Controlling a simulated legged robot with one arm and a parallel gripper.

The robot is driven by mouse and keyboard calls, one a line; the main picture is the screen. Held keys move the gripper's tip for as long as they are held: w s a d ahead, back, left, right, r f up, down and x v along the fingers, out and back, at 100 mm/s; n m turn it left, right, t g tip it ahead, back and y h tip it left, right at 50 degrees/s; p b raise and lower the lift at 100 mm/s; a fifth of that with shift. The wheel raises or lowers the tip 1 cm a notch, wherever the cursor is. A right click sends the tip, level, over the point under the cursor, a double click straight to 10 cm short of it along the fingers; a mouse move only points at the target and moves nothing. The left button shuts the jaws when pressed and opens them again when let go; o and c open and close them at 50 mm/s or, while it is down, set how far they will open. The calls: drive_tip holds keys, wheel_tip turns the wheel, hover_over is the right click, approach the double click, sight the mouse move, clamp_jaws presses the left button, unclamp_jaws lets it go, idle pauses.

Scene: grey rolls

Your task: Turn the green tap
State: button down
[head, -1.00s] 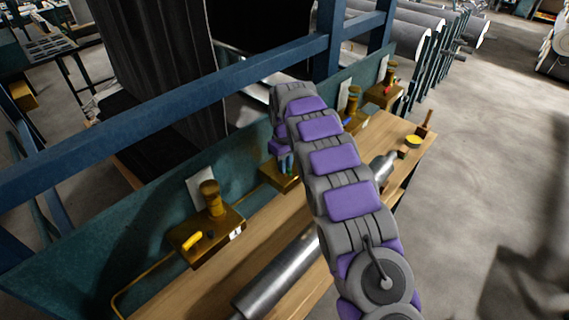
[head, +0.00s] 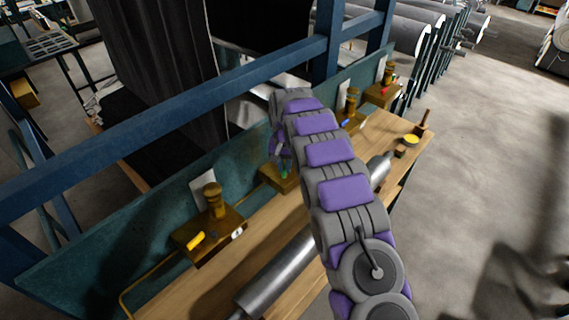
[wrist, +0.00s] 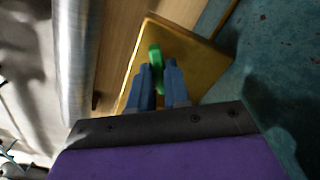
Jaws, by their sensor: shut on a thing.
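The green tap (wrist: 157,68) is a small green handle on a brass box (wrist: 182,50) in the wrist view. It stands between the two blue-grey fingers of my gripper (wrist: 160,76), which is shut on it. In the head view a bit of the green tap (head: 284,174) shows just below my gripper (head: 281,162), on the brass box (head: 279,182) by the teal back panel. My arm hides part of that box, and the lower end of the handle is hidden between the fingers.
Another brass box with a yellow tap (head: 196,241) stands to the left. Boxes with a blue tap (head: 346,122) and a red tap (head: 383,89) stand farther back. A steel roll (head: 275,275) lies along the wooden bench (head: 180,282).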

drive_tip(key=m+p, duration=0.1)
drive_tip(key=m, duration=0.5)
drive_tip(key=shift+a, duration=0.1)
drive_tip(key=shift+m, duration=0.4)
drive_tip(key=c, duration=1.1)
unclamp_jaws()
drive_tip(key=shift+a, duration=0.1)
drive_tip(key=shift+c, duration=0.2)
drive_tip(key=shift+r, duration=0.35)
wheel_tip(320, 180, up, 16)
drive_tip(key=shift+a+r+p, duration=0.15)
drive_tip(key=shift+r+p, duration=0.1)
drive_tip(key=shift+p, duration=0.2)
